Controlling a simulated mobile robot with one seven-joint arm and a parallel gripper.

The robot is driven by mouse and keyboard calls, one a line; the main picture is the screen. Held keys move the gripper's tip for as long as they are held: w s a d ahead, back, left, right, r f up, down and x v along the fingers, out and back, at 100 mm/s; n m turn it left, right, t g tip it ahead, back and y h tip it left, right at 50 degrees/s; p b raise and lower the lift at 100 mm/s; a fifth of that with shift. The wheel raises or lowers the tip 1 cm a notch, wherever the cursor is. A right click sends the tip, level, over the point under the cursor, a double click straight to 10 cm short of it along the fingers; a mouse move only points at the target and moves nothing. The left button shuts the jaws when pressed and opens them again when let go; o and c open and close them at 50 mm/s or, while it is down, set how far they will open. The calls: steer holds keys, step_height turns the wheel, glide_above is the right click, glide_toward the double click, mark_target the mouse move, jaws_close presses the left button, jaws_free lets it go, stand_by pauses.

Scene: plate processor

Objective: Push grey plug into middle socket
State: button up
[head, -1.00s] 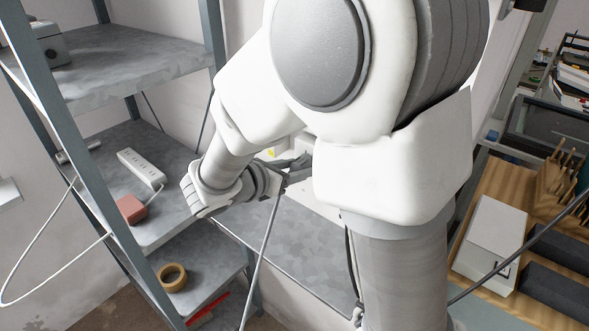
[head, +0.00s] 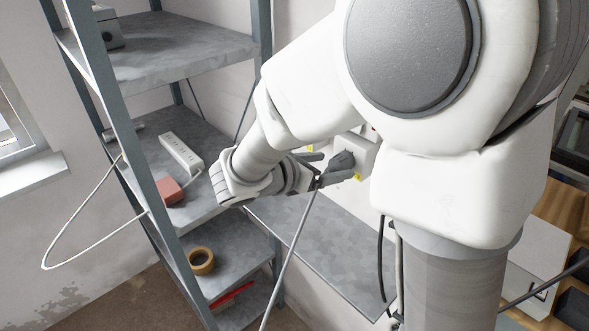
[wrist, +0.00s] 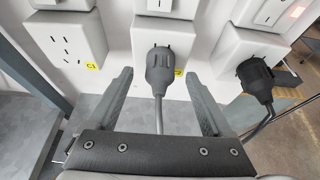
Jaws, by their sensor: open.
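In the wrist view the grey plug (wrist: 160,72) is at the front of the white middle socket (wrist: 145,38), with its grey cord hanging down toward me. Dark marks show just above the plug's top; I cannot tell whether they are its pins or socket holes, or how far in it sits. My gripper (wrist: 157,88) is open, one finger on each side of the plug, with gaps visible on both sides. In the head view my gripper (head: 325,170) is by the white socket boxes, and the plug is hard to make out there.
The left socket (wrist: 70,40), beside a yellow C1 label, is empty. A black plug (wrist: 256,76) is at the right socket (wrist: 232,42). A shelf unit with a white power strip (head: 182,152), red block (head: 169,190) and tape roll (head: 201,261) stands left of my arm.

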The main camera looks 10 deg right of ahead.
steer(key=b+v, duration=0.1)
steer(key=v, duration=1.4)
steer(key=s+d+f+m+g+y, duration=0.1)
steer(key=s+d+m+y, duration=0.4)
steer(key=m, duration=0.7)
steer(key=s+d+f+m+g+y, duration=0.1)
steer(key=s+d+m+y, duration=0.4)
steer(key=m, duration=0.8)
steer(key=shift+s+d+y, duration=0.4)
steer(key=shift+s+d, duration=0.45)
steer(key=shift+d, duration=0.15)
steer(key=c, duration=0.5)
steer(key=shift+a, duration=0.15)
steer(key=shift+c, duration=0.2)
